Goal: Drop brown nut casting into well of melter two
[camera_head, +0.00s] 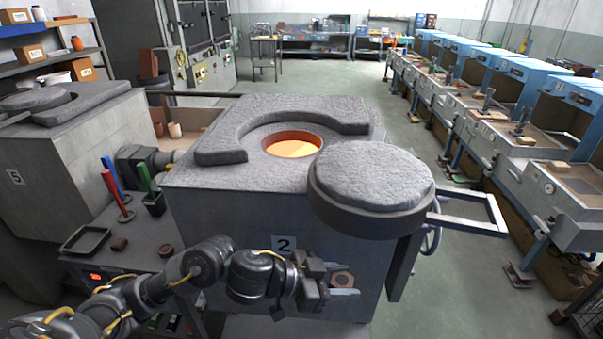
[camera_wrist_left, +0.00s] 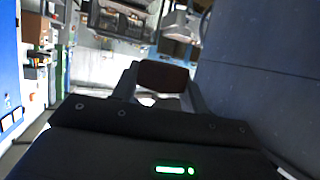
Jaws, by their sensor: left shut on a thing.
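Melter two (camera_head: 230,215) is the grey block marked "2", and its round well (camera_head: 292,148) glows orange in the top. Its thick round lid (camera_head: 375,176) is swung aside to the front right, leaving the well uncovered. My left gripper (camera_head: 343,291) is in front of the melter, below its top and right of the number plate. It is shut on a brown hexagonal nut casting (camera_head: 342,278) with a hole. The casting also shows as a dark brown block (camera_wrist_left: 163,77) between the fingers in the left wrist view. My right gripper is not in view.
A side table (camera_head: 140,270) at the left holds two small brown pieces (camera_head: 119,243), a dark tray (camera_head: 86,240) and red, blue and green upright handles. Melter five (camera_head: 60,165) stands farther left. The lid and its support rise close above my left gripper.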

